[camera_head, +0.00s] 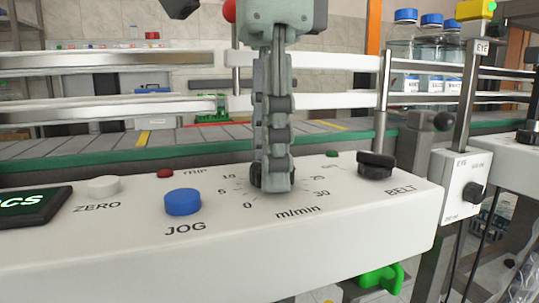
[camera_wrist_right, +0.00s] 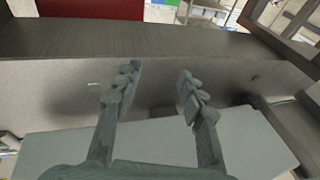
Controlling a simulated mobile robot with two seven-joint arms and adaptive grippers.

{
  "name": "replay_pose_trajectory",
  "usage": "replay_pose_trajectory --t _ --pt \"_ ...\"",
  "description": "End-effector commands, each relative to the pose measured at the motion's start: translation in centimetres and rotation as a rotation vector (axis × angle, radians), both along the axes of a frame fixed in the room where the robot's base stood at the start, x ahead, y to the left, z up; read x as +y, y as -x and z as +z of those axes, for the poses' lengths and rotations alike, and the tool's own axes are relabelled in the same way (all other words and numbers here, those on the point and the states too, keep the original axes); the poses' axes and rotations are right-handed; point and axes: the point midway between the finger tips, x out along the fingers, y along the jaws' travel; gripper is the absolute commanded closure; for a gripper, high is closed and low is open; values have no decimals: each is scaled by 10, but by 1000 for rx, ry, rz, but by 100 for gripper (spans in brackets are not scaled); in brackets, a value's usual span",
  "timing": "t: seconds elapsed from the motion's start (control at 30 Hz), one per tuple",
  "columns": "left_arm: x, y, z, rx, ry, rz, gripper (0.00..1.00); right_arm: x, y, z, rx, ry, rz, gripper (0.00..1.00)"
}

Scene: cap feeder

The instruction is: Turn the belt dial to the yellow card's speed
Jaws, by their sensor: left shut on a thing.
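My left gripper (camera_head: 272,182) points down at the white control panel (camera_head: 330,235) and is shut on the black dial (camera_head: 256,176) with the m/min scale. The fingers cover most of this dial and its pointer, so I cannot read its setting. The scale marks run from 0 to 30 around it. A second black knob (camera_head: 376,164) stands to the right, beside the word BELT. I see no yellow card in either view. In the right wrist view my right gripper (camera_wrist_right: 158,75) is open, with nothing between its fingers.
On the panel, a blue JOG button (camera_head: 183,202), a white ZERO button (camera_head: 104,187) and a display (camera_head: 32,206) lie to the left. The conveyor belt (camera_head: 90,147) with rails runs behind. Bottles (camera_head: 431,35) stand at the back right. An EYE box (camera_head: 462,190) is right of the panel.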

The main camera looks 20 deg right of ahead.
Motion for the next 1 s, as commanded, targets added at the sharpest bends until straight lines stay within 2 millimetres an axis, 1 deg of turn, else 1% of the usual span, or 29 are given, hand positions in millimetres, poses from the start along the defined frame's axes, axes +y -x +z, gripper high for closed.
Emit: replay_pose_trajectory --t 0.23,0.63,0.67,0.7,0.8,0.83,1.0 --pt "-1 0 0 -1 1 46 92 2 4 9 -39 -22 7 60" --pt "-1 0 0 -1 1 52 92 2 4 10 -46 -25 8 60" --pt "-1 0 0 -1 1 52 62 2 4 10 -46 -25 8 60" --pt "-1 0 0 -1 1 52 57 2 4 10 -46 -25 8 60" --pt "0 0 0 -1 1 51 45 2 4 10 -46 -25 8 60" --pt "0 0 0 -1 1 51 42 2 4 10 -46 -25 8 60" --pt "0 0 0 0 1 51 42 2 4 10 -44 -23 8 60"
